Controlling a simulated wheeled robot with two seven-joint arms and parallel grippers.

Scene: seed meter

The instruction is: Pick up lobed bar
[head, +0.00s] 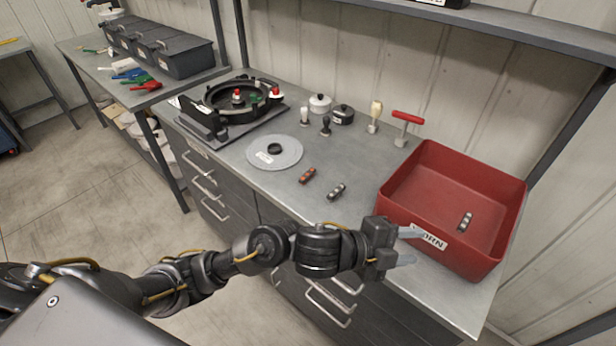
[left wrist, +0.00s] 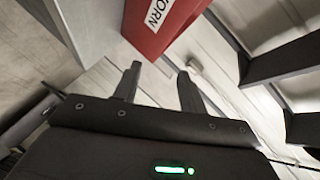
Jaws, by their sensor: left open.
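Two short bars lie on the grey bench top: one with red-orange on it (head: 308,174) and a dark one with pale bumps (head: 336,191). A similar dark bar with pale bumps (head: 465,221) lies inside the red bin marked WORN (head: 400,205). I cannot tell for certain which one is called the lobed bar. My left gripper (head: 416,246) is open and empty, in front of the red bin's near wall and to the right of the two bench bars. In the left wrist view its open fingers (left wrist: 160,72) have nothing between them. My right gripper is not in view.
A pale disc (head: 275,152) and a black round fixture (head: 238,100) stand left on the bench. Small pots (head: 342,115), knobbed tools (head: 326,126) and a red T-handle (head: 407,118) stand along the back. A shelf (head: 500,30) overhangs the bench. The bench around the two bars is clear.

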